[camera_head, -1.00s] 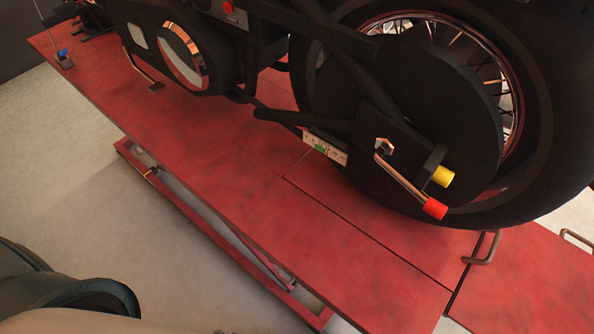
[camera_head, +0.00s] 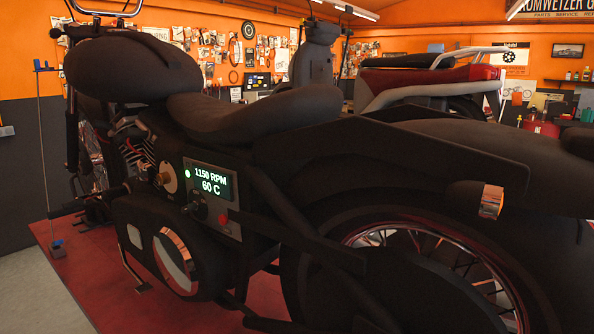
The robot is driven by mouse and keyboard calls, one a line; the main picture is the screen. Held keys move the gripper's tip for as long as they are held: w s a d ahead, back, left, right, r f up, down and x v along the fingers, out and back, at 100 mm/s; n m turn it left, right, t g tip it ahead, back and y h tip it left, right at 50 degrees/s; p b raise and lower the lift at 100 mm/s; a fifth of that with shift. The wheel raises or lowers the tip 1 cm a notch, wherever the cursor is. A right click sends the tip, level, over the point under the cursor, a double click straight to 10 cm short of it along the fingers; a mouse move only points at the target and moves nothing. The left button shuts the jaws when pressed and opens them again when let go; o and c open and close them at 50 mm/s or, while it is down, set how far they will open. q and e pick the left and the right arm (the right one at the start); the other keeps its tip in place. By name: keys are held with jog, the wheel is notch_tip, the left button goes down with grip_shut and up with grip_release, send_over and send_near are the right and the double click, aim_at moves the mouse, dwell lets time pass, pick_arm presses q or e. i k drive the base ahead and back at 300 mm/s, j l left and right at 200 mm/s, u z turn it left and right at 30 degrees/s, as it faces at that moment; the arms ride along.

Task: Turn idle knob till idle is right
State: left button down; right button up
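A black motorcycle (camera_head: 245,125) stands on a red lift platform (camera_head: 85,305). A grey panel on its side (camera_head: 235,195) carries a lit display (camera_head: 211,181) reading "1150 RPM" and "60 C", with a small green light (camera_head: 187,173) at its left. Below the display are a black knob or switch (camera_head: 198,210) and a red button (camera_head: 223,220). Left of the panel, a small brass-coloured knob (camera_head: 161,179) sits by a round tan disc (camera_head: 170,180) near the finned engine (camera_head: 137,150). I cannot tell for certain which is the idle knob. Neither gripper is in view.
A thin upright rod on a blue-based stand (camera_head: 56,248) is at the platform's left edge. A second, red motorcycle (camera_head: 420,85) and a wall of hanging tools (camera_head: 213,55) are behind. Grey floor shows at the lower left (camera_head: 30,290).

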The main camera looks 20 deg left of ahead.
aim_at(162, 178)
jog(key=k+j+u, duration=0.35)
jog(key=j, duration=0.25)
jog(key=j+u, duration=0.2)
jog(key=k+j+u, duration=0.2)
jog(key=j, duration=0.25)
